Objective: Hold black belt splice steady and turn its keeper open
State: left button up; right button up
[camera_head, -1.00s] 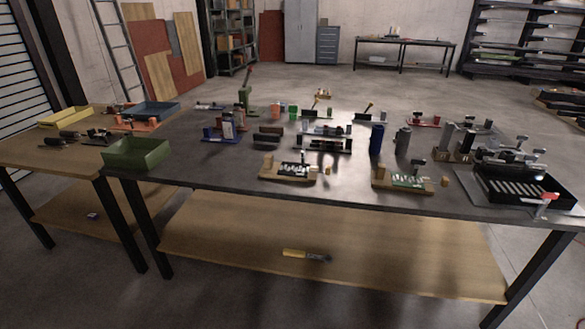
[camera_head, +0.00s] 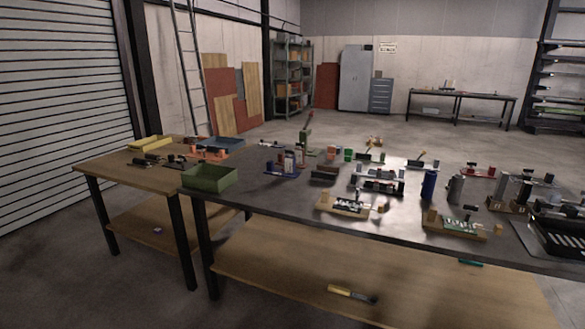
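Neither of my grippers shows in the head view. The dark worktable (camera_head: 300,213) carries several small fixtures. A black fixture with bright metal parts (camera_head: 379,187) sits near the table's middle. It could be the black belt splice, but it is too small to be sure. Another small black device (camera_head: 177,160) lies on the wooden side table (camera_head: 110,172) at the left. No keeper and no open or shut state can be made out on either.
A green bin (camera_head: 209,178) stands at the dark table's left end. Wooden-based fixtures (camera_head: 345,206) (camera_head: 455,226) sit along its front edge. A blue cylinder (camera_head: 429,186) stands behind them. A black tray (camera_head: 562,235) is cut off at right. Open floor (camera_head: 60,275) lies at front left.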

aim_at(340, 206)
jog(key=u, duration=0.85)
jog(key=i, duration=1.3)
jog(key=z, duration=0.85)
jog(key=i, duration=0.75)
jog(key=z, duration=0.75)
